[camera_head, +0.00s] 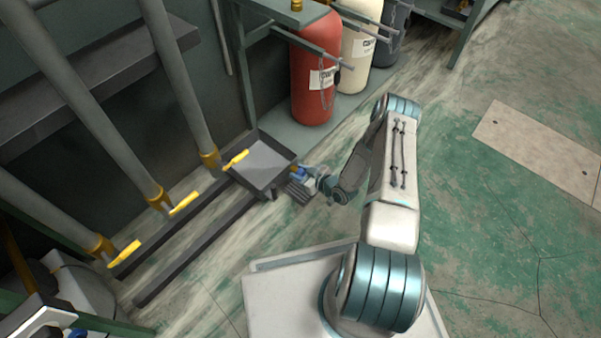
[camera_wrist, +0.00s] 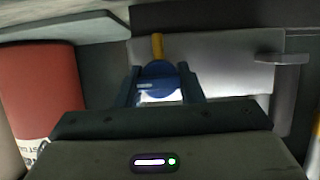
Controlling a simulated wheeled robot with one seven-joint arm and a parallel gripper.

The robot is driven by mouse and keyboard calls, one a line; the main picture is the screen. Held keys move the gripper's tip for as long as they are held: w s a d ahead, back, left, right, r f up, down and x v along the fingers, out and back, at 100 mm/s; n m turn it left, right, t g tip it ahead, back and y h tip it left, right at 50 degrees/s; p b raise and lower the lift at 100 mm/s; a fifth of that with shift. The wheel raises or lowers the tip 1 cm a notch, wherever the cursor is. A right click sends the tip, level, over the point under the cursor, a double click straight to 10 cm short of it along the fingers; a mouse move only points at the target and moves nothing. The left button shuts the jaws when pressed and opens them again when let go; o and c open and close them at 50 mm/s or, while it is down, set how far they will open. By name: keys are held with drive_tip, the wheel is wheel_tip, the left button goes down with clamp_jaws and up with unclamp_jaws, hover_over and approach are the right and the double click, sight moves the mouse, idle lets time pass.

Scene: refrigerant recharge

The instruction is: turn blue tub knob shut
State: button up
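The blue knob (camera_wrist: 158,78) sits on a yellow stem (camera_wrist: 157,46) at the side of the dark tub. It also shows small in the head view (camera_head: 299,173), partly hidden by my gripper. The tub (camera_head: 262,163) is a shallow grey square tray on the right end of a low frame. My gripper (camera_wrist: 160,88) has one finger on each side of the knob, and both fingers appear to touch it. In the head view my gripper (camera_head: 303,186) is at the tub's right corner.
A red cylinder (camera_head: 313,80), a cream cylinder (camera_head: 358,50) and a dark grey one stand behind on a shelf. Yellow lever handles (camera_head: 184,204) and large pipes (camera_head: 85,130) are at the left.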

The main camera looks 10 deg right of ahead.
drive_tip(key=shift+n+h, duration=0.3)
drive_tip(key=n+t+h+p, duration=0.1)
drive_tip(key=n, duration=0.1)
drive_tip(key=shift+s+a+n+p, duration=0.1)
drive_tip(key=shift+n+p, duration=0.2)
drive_tip(key=n+t+h+p, duration=0.1)
drive_tip(key=n+t, duration=0.1)
drive_tip(key=n, duration=0.1)
drive_tip(key=shift+f, duration=0.1)
drive_tip(key=n+t+h, duration=0.1)
drive_tip(key=n, duration=0.2)
drive_tip(key=shift+a+f+n+t, duration=0.1)
drive_tip(key=shift+n+t, duration=0.2)
drive_tip(key=shift+t, duration=0.1)
drive_tip(key=n+t, duration=0.1)
drive_tip(key=n, duration=0.2)
drive_tip(key=shift+t, duration=0.3)
drive_tip(key=shift+n, duration=0.4)
drive_tip(key=o, duration=1)
drive_tip(key=shift+c, duration=0.2)
